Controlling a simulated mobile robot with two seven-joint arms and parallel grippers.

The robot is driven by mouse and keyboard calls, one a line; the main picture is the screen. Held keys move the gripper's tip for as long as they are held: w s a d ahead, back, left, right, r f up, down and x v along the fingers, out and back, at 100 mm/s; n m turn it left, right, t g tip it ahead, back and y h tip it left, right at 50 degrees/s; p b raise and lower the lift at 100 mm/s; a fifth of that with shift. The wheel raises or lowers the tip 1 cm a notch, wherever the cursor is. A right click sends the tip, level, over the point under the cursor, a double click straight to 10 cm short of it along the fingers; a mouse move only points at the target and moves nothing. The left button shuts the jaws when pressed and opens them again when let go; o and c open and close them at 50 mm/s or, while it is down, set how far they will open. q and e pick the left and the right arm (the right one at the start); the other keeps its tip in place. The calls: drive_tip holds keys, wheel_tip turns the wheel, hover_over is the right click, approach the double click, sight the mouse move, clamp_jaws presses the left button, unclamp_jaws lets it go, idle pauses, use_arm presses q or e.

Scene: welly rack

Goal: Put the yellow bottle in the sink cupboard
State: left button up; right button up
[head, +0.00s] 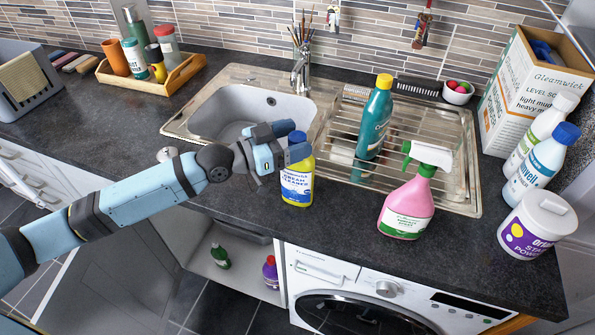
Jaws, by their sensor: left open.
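The yellow bottle (297,184), with a blue cap and a white and blue label, stands upright on the dark worktop in front of the sink. My left gripper (284,143) is open at the bottle's cap and upper part, coming from the left; its fingers hide part of the cap. I cannot tell whether it touches the bottle. The sink cupboard (235,281) below the worktop is open. A green bottle (220,257) and a purple bottle (270,271) stand inside it. My right gripper is not in view.
A pink spray bottle (407,207) stands to the right of the yellow bottle, and a teal bottle (374,122) stands on the drainer (437,118). A white tub (536,224) stands at the right. The washing machine (340,283) is beside the cupboard. The worktop at left is mostly clear.

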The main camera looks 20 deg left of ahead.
use_arm(q)
drive_tip(key=shift+w+d, duration=0.35)
drive_tip(key=shift+d, duration=0.05)
clamp_jaws()
drive_tip(key=shift+r, duration=0.1)
